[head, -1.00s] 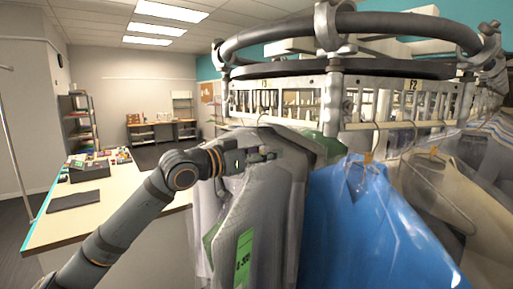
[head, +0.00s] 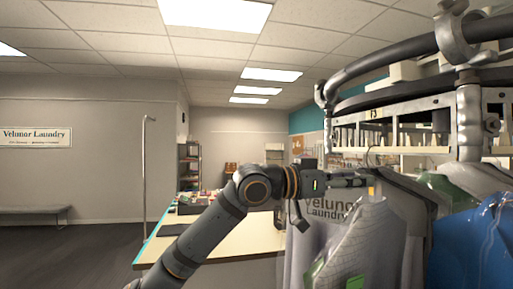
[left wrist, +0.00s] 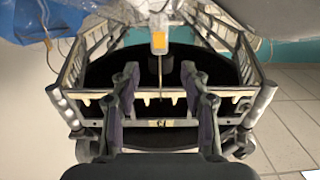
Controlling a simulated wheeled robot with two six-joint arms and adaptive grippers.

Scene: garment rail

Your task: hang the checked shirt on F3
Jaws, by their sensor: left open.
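The checked shirt (head: 362,245), pale grey with a fine grid, hangs in a clear printed cover with a green tag. It is at the left end of the garments, below the F3 sign (head: 373,113) on the rail. My left gripper (head: 362,181) is at the top of the covers, close to a hanger hook below F3. In the left wrist view, my left gripper (left wrist: 160,96) has its fingers apart. A thin hook with a yellow tag (left wrist: 159,40) shows between and beyond them, at the toothed rail (left wrist: 160,97). I cannot tell whether the hook rests on the rail. My right gripper is out of view.
A blue bagged garment (head: 478,245) hangs at the right, close to the other covers. The round rack's upper tube (head: 400,58) arches overhead. A counter (head: 225,245) stands behind my left arm. Open floor lies at the far left.

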